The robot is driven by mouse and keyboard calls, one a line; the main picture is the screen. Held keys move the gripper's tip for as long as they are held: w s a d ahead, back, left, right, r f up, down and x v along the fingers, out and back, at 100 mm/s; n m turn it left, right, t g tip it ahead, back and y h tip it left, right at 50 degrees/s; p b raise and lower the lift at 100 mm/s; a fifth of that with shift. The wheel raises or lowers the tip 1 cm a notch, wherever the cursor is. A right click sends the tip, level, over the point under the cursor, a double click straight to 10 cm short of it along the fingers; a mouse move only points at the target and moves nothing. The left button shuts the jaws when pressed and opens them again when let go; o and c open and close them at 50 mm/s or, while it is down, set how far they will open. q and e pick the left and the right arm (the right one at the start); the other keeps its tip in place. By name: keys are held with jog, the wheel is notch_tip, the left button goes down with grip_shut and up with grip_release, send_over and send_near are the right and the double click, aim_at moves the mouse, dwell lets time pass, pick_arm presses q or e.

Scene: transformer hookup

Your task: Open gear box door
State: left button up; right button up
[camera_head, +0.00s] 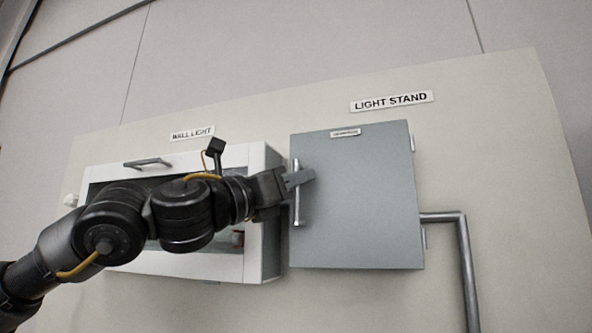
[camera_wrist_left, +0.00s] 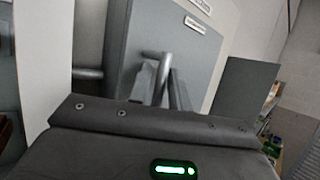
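The gear box is a grey wall box under the "LIGHT STAND" label, and its flat door (camera_head: 365,200) looks closed in the head view. A vertical bar handle (camera_head: 297,208) stands along the door's left edge. Hinge parts show at its right edge. My left gripper (camera_head: 301,178) is at the upper middle of the handle, its fingers overlapping it. In the left wrist view, the handle (camera_wrist_left: 160,80) appears between the finger tips (camera_wrist_left: 163,88), in front of the door (camera_wrist_left: 196,62). Whether the fingers press on the bar cannot be told. My right gripper is not in view.
A white box (camera_head: 262,225) with a window and a top handle (camera_head: 148,162) sits to the left, partly behind my left arm. A grey pipe (camera_head: 464,260) leaves the gear box's right side and bends downward. Shelves with items (camera_wrist_left: 270,105) show at right in the wrist view.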

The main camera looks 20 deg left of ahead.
pick_arm(q)
grip_shut()
jog(key=shift+d, duration=0.1)
dwell(0.3)
